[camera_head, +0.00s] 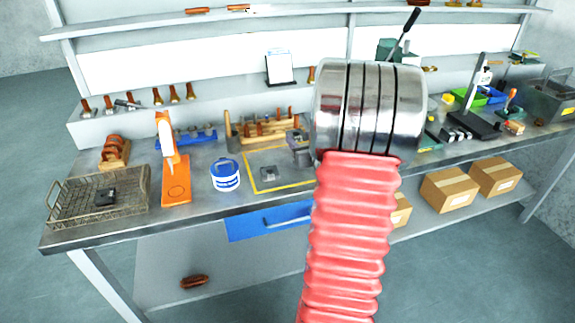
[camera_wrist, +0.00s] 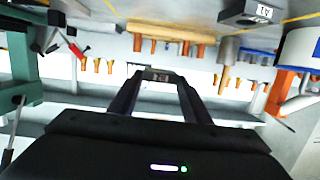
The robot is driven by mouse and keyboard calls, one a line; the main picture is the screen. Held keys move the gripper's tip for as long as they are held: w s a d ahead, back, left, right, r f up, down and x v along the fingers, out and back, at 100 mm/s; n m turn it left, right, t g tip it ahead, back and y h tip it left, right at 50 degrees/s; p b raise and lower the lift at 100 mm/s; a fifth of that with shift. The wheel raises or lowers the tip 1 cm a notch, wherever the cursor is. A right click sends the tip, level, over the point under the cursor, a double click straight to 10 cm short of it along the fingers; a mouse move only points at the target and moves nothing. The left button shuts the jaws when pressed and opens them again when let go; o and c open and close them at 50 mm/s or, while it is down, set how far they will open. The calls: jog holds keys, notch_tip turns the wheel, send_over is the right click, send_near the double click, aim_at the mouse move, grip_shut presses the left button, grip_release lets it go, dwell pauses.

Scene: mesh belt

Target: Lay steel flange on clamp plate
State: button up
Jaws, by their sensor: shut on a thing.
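My gripper (camera_wrist: 158,80) shows in the wrist view with its two dark fingers closed on a small grey piece, which looks like the steel flange (camera_wrist: 158,74). Only a thin edge of it shows between the fingertips. In the head view my own arm hides the gripper and the piece.
The blue-and-white tub (camera_head: 226,175), orange stand (camera_head: 173,178) and wire basket (camera_head: 70,206) with a dark item are left of the outline. A wooden rack (camera_head: 233,131) with handles stands behind it. Green and black equipment (camera_head: 471,124) is at the right.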

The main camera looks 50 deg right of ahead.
jog(key=shift+f, duration=2.85)
jog(key=shift+f, duration=2.1)
jog(key=shift+f, duration=0.35)
jog(key=o, duration=1.5)
jog(key=shift+a+f, duration=0.1)
jog(key=shift+o, duration=0.5)
jog(key=shift+r, duration=0.2)
jog(key=v, duration=1.2)
jog(key=shift+r, duration=0.2)
jog(key=shift+w, duration=0.1)
